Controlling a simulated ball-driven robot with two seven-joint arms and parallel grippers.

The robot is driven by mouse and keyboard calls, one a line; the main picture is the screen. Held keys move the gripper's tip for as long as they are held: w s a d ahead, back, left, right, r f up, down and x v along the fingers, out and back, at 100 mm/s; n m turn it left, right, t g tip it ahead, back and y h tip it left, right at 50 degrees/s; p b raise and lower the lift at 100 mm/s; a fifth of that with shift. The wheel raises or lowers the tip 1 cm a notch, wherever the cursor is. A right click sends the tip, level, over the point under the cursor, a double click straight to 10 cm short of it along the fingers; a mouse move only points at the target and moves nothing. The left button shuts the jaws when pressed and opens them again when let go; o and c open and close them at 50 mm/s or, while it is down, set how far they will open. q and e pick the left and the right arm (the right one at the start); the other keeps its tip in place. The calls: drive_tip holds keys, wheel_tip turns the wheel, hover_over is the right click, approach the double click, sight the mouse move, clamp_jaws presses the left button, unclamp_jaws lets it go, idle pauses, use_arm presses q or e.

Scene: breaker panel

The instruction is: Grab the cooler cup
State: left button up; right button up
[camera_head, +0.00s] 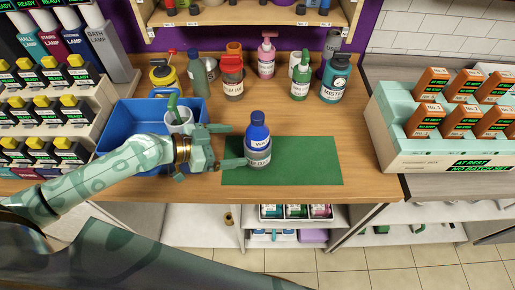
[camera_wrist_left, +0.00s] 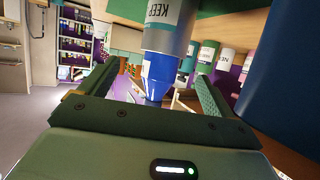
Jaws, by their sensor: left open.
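The cooler cup (camera_head: 258,158) is a grey cup with a white label, upright on the green mat (camera_head: 310,162). A blue bottle (camera_head: 258,130) with a blue cap stands in it. My left gripper (camera_head: 236,146) is open just left of the cup, its fingers pointing right toward it. In the left wrist view, which looks upside down, the grey cup (camera_wrist_left: 168,38) and the blue bottle (camera_wrist_left: 160,75) appear between the two spread fingers. I cannot tell whether the fingers touch the cup. My right gripper is not in view.
A blue bin (camera_head: 118,115) holding a light cup with a green handle lies behind my left arm. Several bottles, including a dark teal one (camera_head: 335,80), stand behind the mat. A box of orange-labelled packs (camera_head: 445,150) stands at the right. The mat's right side is bare.

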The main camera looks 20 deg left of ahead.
sight(250, 141)
use_arm(q)
drive_tip(key=shift+w+d+f, duration=0.15)
drive_tip(key=shift+w+d, duration=0.1)
drive_tip(key=shift+d, duration=0.15)
drive_tip(key=p+x, duration=0.1)
drive_tip(key=x, duration=0.4)
drive_tip(key=shift+w+f, duration=0.2)
drive_tip(key=shift+w, duration=0.15)
drive_tip(key=shift+a, duration=0.1)
drive_tip(key=c, duration=1.6)
drive_tip(key=shift+r, duration=0.2)
